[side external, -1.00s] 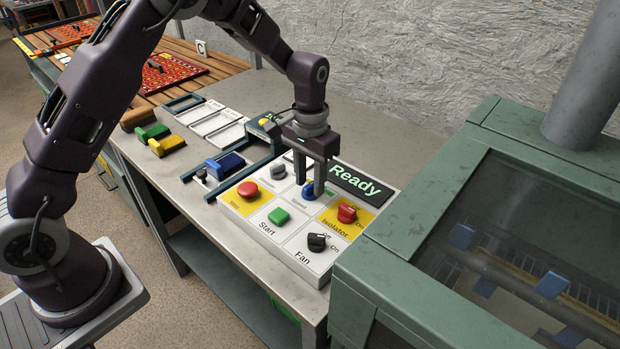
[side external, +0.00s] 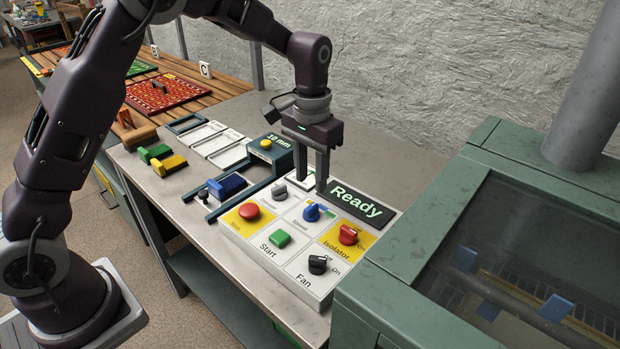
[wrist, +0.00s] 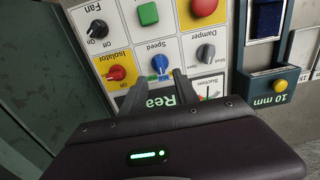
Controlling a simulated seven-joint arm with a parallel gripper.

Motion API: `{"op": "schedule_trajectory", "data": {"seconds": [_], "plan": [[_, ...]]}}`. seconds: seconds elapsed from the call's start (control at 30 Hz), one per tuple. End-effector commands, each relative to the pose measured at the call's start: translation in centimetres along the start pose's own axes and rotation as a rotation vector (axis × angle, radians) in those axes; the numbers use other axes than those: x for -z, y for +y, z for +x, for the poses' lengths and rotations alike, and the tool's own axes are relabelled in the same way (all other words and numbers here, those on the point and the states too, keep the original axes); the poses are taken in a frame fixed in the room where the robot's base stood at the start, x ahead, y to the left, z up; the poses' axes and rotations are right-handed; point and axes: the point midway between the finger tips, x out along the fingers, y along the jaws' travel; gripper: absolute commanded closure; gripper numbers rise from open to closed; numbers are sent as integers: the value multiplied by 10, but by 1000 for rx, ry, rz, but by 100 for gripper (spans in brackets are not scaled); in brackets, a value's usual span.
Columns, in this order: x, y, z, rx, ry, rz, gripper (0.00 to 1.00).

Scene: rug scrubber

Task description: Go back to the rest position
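My gripper (side external: 311,184) hangs above the white control panel (side external: 285,291), with its fingers pointing down. Its two fingers are apart with nothing between them; they also show in the wrist view (wrist: 160,82). The blue Speed knob (side external: 312,213) stands just below and in front of the fingertips, clear of them. It also shows in the wrist view (wrist: 160,65). The display (side external: 358,205) at the panel's back reads "Ready"; in the wrist view the fingers partly cover it.
The panel also carries a red Stop button (side external: 249,211), green Start button (side external: 280,239), red Isolator knob (side external: 348,234), black Fan knob (side external: 318,264) and grey Damper knob (side external: 279,191). A green machine (side external: 420,205) stands close on the right. Open air lies above the panel.

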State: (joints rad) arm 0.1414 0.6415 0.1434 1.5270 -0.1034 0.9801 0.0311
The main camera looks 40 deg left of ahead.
Motion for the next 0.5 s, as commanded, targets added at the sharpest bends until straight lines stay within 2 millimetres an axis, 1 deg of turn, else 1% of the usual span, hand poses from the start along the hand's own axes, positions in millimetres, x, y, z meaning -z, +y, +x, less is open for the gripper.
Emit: {"op": "schedule_trajectory", "data": {"seconds": [0.07,0.13,0.17,0.2,0.27,0.3,0.37,0.4,0.5], "plan": [[-6,-1,-15,-7,20,-3,64],[-24,-4,-47,-20,63,-9,64],[-37,-6,-64,-26,88,-12,64],[-58,-8,-88,-34,124,-14,64],[-94,-11,-117,-44,180,-14,64],[-119,-13,-132,-48,219,-14,64],[-158,-16,-148,-47,277,-10,64],[-183,-17,-154,-45,314,-8,64],[-237,-20,-155,-31,396,-3,64]]}}
